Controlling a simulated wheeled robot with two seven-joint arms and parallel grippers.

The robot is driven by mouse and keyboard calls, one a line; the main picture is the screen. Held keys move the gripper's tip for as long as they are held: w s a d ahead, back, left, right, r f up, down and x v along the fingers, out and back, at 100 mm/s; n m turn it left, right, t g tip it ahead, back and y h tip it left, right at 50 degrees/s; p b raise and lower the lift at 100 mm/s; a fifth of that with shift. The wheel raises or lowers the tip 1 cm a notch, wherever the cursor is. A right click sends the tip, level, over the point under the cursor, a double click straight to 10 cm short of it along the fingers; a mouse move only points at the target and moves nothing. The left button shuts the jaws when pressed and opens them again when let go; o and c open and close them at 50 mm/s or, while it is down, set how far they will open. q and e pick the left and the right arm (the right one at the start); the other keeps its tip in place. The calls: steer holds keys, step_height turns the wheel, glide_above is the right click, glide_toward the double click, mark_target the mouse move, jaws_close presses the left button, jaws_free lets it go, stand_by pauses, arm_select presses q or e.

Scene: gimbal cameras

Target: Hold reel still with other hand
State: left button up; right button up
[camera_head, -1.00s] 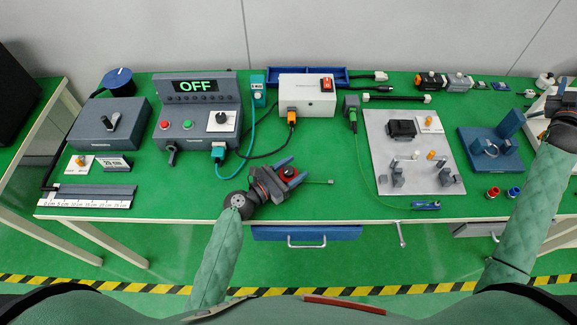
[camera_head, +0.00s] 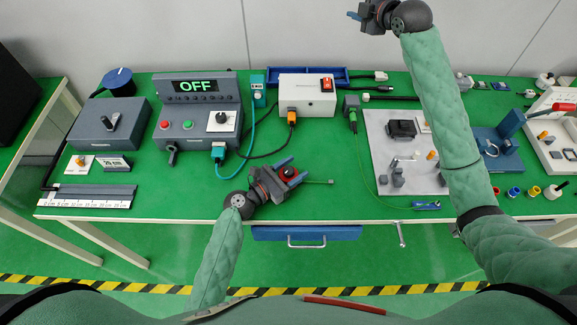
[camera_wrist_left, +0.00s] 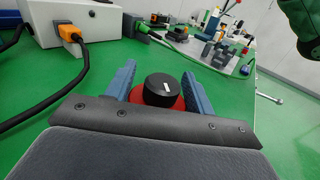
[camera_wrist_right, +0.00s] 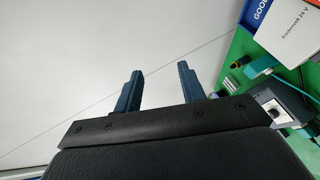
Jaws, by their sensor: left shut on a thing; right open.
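A small round red piece with a black knob on top, which I take as the reel (camera_head: 289,173), sits near the front edge of the table. A thin line with a small tip (camera_head: 330,182) lies to its right. My left gripper (camera_head: 291,170) is shut on the reel, a blue finger on either side. In the left wrist view the black knob (camera_wrist_left: 163,90) shows a white mark, with red below it between the fingers. My right gripper (camera_head: 356,15) is open and empty, raised high before the wall, far from the reel; its fingers (camera_wrist_right: 160,75) show apart in the right wrist view.
A control box reading OFF (camera_head: 195,87), a white power box (camera_head: 307,96) with cables, and a grey plate (camera_head: 380,130) with small fixtures stand on the green table (camera_head: 330,205). My right arm crosses above the plate's right side. Free table lies right of the reel.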

steer(key=s+a+f+n+g, duration=0.2)
steer(key=s+a+n, duration=0.1)
steer(key=a, duration=0.3)
steer(key=s+a+f+n+g, duration=0.2)
steer(key=s+a+n, duration=0.1)
steer(key=a, duration=0.4)
steer(key=n+g+h, duration=0.7)
steer(key=n+g, duration=0.2)
steer(key=n, duration=0.5)
glide_toward(289, 170)
step_height(289, 170, down, 9)
steer(key=shift+w+r, duration=0.15)
steer(key=c, duration=0.7)
